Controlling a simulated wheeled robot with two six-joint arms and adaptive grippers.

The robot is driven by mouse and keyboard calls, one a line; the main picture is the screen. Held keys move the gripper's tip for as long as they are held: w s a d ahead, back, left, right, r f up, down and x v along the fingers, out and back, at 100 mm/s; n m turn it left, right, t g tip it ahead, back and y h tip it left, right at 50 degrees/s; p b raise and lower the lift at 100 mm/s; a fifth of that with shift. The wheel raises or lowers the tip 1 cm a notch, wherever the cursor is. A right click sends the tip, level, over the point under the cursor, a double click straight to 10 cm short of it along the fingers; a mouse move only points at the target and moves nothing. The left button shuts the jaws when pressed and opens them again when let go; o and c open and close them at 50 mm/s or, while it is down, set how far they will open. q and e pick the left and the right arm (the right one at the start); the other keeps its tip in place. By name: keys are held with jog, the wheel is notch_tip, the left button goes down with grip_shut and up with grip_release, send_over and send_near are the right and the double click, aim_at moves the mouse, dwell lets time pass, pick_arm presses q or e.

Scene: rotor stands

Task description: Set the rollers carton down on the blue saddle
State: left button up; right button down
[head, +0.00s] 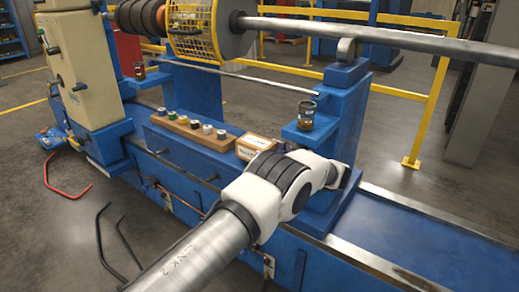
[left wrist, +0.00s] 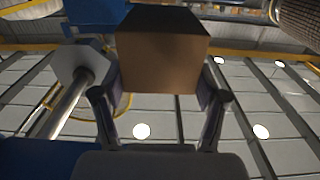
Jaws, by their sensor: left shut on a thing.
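The rollers carton (head: 258,148) shows in the head view as a small tan box with a printed pale label, just beyond my left wrist, its lower edge partly covered. In the left wrist view a plain brown carton face (left wrist: 162,58) fills the space between the fingers of my left gripper (left wrist: 160,85), which is shut on it. The fingers are mostly hidden behind my wrist in the head view. A blue stand (head: 345,105) with a ledge rises right of the carton; I cannot tell which blue part is the saddle. My right gripper is not in view.
A dark can (head: 306,115) stands on the stand's ledge. A wooden block (head: 190,130) with several small coloured pieces lies left of the carton. A long metal shaft (head: 400,42) crosses above. The blue bed (head: 430,235) at right is clear.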

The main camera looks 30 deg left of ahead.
pick_arm(q)
jog(key=a, duration=0.4)
jog(key=shift+w+f+p, duration=0.1)
jog(key=shift+w+p, duration=0.15)
jog(key=shift+p, duration=0.15)
jog(key=shift+f, duration=0.65)
jog(key=shift+d, duration=0.1)
jog(key=shift+f, duration=0.2)
jog(key=o, duration=1.7)
